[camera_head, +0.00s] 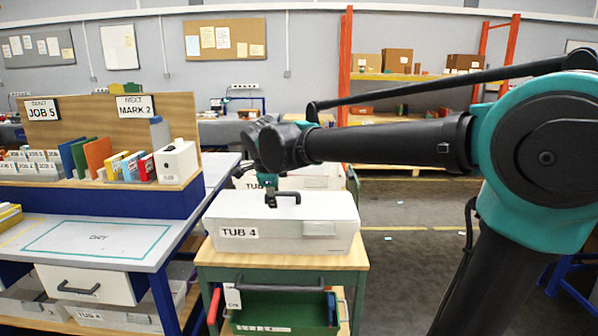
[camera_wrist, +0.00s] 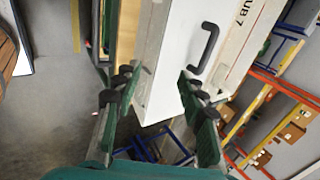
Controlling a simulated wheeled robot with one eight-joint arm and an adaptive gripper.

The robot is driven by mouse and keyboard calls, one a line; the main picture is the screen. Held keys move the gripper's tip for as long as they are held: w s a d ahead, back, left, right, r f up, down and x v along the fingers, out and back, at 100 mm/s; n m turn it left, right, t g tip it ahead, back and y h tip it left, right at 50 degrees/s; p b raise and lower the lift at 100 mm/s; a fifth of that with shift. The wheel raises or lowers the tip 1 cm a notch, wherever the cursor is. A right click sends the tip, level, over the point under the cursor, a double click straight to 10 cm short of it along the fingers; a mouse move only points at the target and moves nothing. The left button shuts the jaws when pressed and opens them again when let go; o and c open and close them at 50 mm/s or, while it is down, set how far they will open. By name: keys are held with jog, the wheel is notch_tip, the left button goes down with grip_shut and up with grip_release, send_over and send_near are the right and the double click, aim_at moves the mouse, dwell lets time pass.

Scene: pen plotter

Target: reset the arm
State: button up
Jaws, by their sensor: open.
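My arm reaches in from the right in the head view. My gripper (camera_head: 268,182) shows small at its end, above or behind the white box labelled TUB 4 (camera_head: 285,225); I cannot tell how far apart they are. In the wrist view my gripper (camera_wrist: 157,85) has its two dark-tipped green fingers spread wide. Nothing is held between them. A white tub (camera_wrist: 172,70) with a dark handle (camera_wrist: 206,48) and a label ending in "UB 7" lies beyond the fingers. Contact between fingers and tub cannot be told.
TUB 4 stands on a green cart with a wooden top (camera_head: 212,256); more white tubs (camera_head: 310,178) stand behind. The desk (camera_head: 45,237) at left has a panel marked DRY and a rack of coloured folders (camera_head: 98,153). An orange-framed shelf (camera_head: 345,70) stands behind.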

jog(key=s+d+f+n, duration=0.2)
jog(key=d+f+n, duration=0.2)
jog(key=d+f, duration=0.5)
jog(key=s+d+f+n+g, duration=0.2)
jog(key=s+d+f+n, duration=1.2)
jog(key=s+d+f, duration=0.3)
jog(key=shift+s+d+g, duration=0.25)
jog(key=shift+s+g, duration=0.05)
jog(key=shift+s, duration=0.2)
jog(key=shift+f, duration=0.1)
